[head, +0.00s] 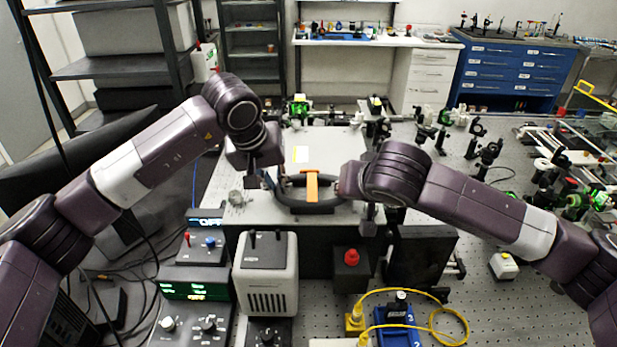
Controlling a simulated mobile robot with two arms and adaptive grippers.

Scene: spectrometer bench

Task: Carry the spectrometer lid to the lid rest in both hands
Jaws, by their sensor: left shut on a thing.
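The spectrometer lid (330,150) appears to be the broad pale panel with a small yellow-edged label, at the middle of the head view, over the spectrometer's box. A dark curved bar (300,208) with an orange strip (312,187) across it lies at the panel's near side. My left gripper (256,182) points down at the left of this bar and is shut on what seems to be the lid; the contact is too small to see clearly. My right gripper (368,222) points down at the right of the bar; its fingers are dark and its grip is unclear. I cannot pick out the lid rest.
A beige ventilated unit (267,272) and control boxes with green displays (195,291) stand in front. A red button box (351,262) and a yellow cable (440,325) are to their right. Optics mounts (485,150) crowd the perforated bench's right side.

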